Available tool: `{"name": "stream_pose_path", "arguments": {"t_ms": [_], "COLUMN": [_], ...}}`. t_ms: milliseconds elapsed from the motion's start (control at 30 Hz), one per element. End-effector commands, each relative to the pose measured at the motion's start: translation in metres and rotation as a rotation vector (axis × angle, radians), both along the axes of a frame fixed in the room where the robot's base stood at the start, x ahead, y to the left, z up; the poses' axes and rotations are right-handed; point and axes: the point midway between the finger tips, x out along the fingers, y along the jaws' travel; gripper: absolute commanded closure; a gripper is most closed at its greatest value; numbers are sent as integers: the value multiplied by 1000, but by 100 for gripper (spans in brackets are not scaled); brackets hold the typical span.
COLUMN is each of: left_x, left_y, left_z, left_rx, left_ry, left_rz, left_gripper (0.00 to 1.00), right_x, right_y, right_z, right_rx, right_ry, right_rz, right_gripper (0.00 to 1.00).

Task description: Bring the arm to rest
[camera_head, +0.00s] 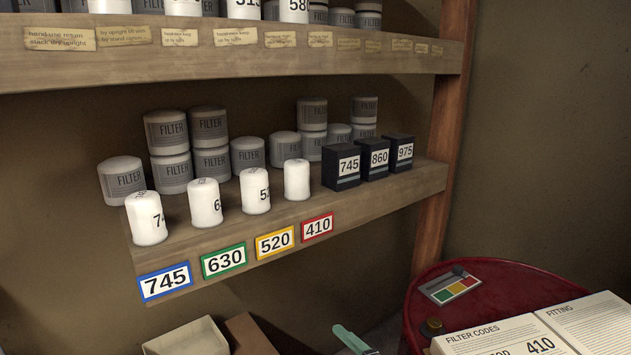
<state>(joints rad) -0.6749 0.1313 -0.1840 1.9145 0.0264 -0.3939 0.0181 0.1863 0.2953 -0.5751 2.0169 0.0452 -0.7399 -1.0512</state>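Neither of my grippers nor any part of my arms shows in the head view. Several white filter canisters stand upright in a row at the front of the middle shelf (300,213). The leftmost white canister (146,218) stands above the blue-framed 745 label (165,281). The white canister on the right (297,180) shows no readable number.
Grey FILTER cans (171,172), some stacked, stand behind. Three dark boxes (341,167) stand at the shelf's right end. A red drum (530,282) carries an open book (500,340) and a coloured card (450,286). An open carton (186,338) and teal object (352,339) are low.

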Motion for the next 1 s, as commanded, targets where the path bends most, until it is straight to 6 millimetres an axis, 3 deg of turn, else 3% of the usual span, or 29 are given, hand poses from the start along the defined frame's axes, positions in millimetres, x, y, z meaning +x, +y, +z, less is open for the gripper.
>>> {"name": "stream_pose_path", "arguments": {"t_ms": [33, 167, 300, 500, 667, 1000], "left_x": [0, -1, -2, -2, -2, -2], "left_y": [0, 0, 0, 0, 0, 0], "left_z": [0, -1, -1, -1, -1, -1], "left_rx": [0, 1, 1, 1, 0, 0], "left_ry": [1, 3, 4, 4, 5, 5], "left_rz": [0, 0, 0, 0, 0, 0], "left_gripper": [0, 0, 0, 0, 0, 0], "right_x": [-11, -42, -88, -165, -208, -210], "right_y": [-7, -29, -57, -96, -116, -117], "right_z": [-29, -89, -153, -225, -253, -253], "right_rx": [97, 353, 608, 901, 1028, 1034], "right_ry": [94, 301, 507, 716, 792, 795], "right_rz": [-50, -204, -405, -702, -855, -862], "right_gripper": [0, 0, 0, 0, 0, 0]}}
